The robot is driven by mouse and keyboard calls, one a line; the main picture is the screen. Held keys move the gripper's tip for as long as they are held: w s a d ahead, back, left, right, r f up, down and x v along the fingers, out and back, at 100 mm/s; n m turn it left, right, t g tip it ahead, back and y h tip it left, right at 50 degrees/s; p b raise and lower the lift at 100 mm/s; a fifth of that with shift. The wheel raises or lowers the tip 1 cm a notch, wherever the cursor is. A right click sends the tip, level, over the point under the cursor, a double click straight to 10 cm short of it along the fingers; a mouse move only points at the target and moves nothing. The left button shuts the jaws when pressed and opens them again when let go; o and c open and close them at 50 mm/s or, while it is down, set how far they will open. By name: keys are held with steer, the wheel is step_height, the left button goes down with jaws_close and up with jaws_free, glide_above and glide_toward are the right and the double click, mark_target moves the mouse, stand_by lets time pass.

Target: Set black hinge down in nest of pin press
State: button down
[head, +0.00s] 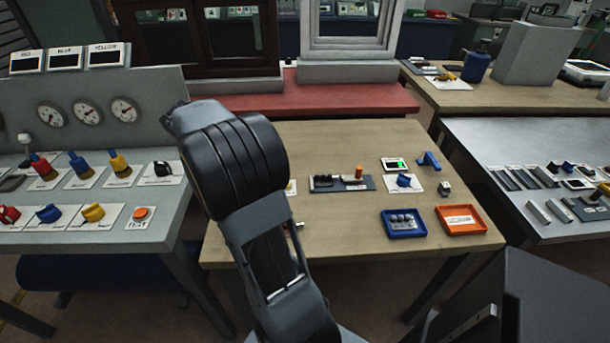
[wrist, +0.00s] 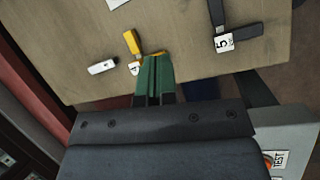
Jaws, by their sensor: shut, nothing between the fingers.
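In the wrist view, a black L-shaped hinge (wrist: 246,31) with a white tag marked 5 lies on the wooden table at the upper right. My gripper (wrist: 157,58) has green fingers, shut and empty, close to a yellow hinge (wrist: 131,42) tagged 4. The black hinge is to the right of the fingers and apart from them.
A blue tray (head: 390,233) with dark round parts and an orange tray (head: 443,228) stand at the table's front right. A blue knob (head: 403,180) and a blue lever part (head: 428,160) stand behind them. A white piece (wrist: 102,67) lies left of the yellow hinge.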

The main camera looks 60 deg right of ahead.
steer(key=s+d+f+n+g, duration=0.1)
steer(key=d+f+g, duration=0.1)
steer(key=d, duration=0.5)
steer(key=d+f+g, duration=0.2)
steer(key=d+f, duration=0.1)
steer(key=d, duration=0.5)
steer(key=b, duration=0.2)
glide_toward(324, 180)
steer(key=shift+n+g+h, duration=0.3)
steer(key=f, duration=0.1)
steer(key=w+a+f, duration=0.1)
steer(key=f, duration=0.1)
steer(key=w+f, duration=0.1)
steer(key=shift+w+a+f, duration=0.25)
steer(key=shift+a+f, duration=0.1)
steer(key=shift+a, duration=0.05)
steer(key=shift+s+d+p, duration=0.3)
steer(key=shift+s+d, duration=0.2)
steer(key=shift+s, duration=0.45)
steer(key=shift+s+d, duration=0.45)
steer(key=shift+s, duration=0.3)
